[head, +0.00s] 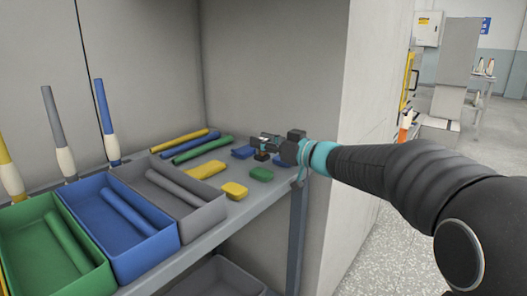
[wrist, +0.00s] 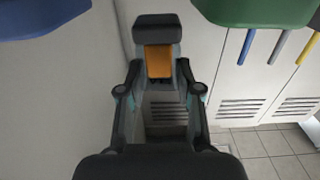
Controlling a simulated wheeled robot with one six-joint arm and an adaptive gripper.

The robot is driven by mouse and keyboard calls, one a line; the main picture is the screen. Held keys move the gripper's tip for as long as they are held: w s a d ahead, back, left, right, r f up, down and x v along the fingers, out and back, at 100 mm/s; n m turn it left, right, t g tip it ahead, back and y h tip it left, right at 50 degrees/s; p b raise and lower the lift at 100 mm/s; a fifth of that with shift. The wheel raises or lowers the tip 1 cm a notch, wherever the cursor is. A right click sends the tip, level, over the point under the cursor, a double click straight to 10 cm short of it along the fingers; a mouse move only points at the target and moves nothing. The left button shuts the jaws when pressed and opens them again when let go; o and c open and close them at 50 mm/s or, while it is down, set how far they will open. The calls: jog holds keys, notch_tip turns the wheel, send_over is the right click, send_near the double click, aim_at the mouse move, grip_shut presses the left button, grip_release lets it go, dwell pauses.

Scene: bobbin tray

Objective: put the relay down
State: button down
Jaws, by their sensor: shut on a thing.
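My gripper (head: 263,146) is at the right part of the shelf, reaching in from the right. It is shut on the relay, a small orange and dark block (head: 261,156). In the wrist view the orange face of the relay (wrist: 158,62) shows between the two fingers, with a dark part at its far end. The fingers partly hide it in the head view. The relay is low, near the shelf surface, between blue and green blocks; I cannot tell whether it touches the shelf.
Blue (head: 243,152), green (head: 261,174) and yellow (head: 235,190) blocks lie close to my gripper. Several coloured rods (head: 203,146) lie behind. Green (head: 107,255), blue (head: 128,265) and grey (head: 205,225) trays stand at the left. A wall closes the shelf's back.

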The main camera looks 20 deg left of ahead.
jog(key=shift+f, duration=1.15)
jog(key=shift+f, duration=0.15)
jog(key=c, duration=0.8)
grip_release()
jog(key=v, duration=1.2)
